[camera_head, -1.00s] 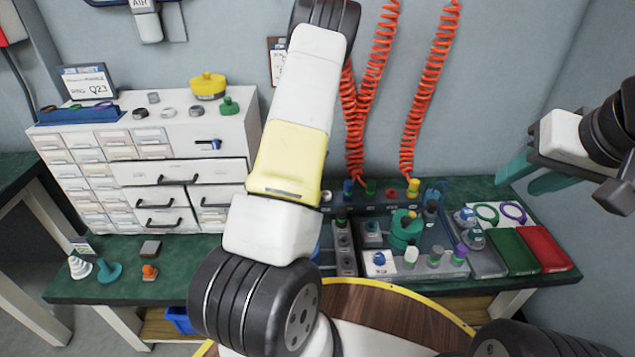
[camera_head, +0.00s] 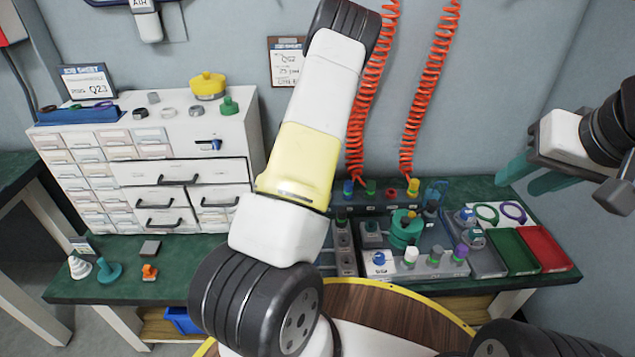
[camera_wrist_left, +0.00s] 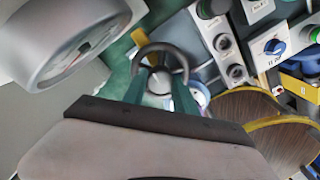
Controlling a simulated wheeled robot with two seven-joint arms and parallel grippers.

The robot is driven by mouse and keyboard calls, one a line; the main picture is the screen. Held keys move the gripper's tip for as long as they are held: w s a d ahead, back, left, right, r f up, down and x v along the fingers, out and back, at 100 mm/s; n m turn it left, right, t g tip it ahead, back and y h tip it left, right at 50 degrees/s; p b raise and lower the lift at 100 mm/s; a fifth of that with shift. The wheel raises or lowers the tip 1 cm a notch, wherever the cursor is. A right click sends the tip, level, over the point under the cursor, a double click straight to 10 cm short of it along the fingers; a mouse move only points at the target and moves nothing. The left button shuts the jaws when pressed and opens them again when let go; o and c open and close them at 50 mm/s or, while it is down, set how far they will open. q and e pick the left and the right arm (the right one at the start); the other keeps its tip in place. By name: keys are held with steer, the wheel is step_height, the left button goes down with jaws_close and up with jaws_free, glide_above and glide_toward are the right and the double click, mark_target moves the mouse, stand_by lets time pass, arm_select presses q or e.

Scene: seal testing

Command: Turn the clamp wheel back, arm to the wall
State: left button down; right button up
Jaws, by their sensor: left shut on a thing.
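In the left wrist view, the clamp wheel (camera_wrist_left: 183,57) is a dark round rim around a grey hub. The two teal fingers of my left gripper (camera_wrist_left: 160,88) reach to it and are shut on it, one on each side of the hub. My left arm covers the middle of the head view, and neither the wheel nor the left gripper can be made out there. The wall (camera_head: 540,60) is behind the bench. My right gripper (camera_head: 536,178) hangs at the right with its teal fingers apart and nothing between them.
A large round gauge (camera_wrist_left: 75,40) is close beside the left gripper. The green bench (camera_head: 180,285) carries a white drawer cabinet (camera_head: 185,165), a teal fixture (camera_head: 407,232), a green tray (camera_head: 514,252) and a red tray (camera_head: 543,250). Coiled orange hoses (camera_head: 422,95) hang behind. A clipboard (camera_head: 287,62) is on the wall.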

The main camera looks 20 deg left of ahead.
stand_by(0.3)
arm_select(q)
steer(key=c, duration=1)
jaws_free()
steer(key=shift+o, duration=0.2)
steer(key=shift+r, duration=3.9)
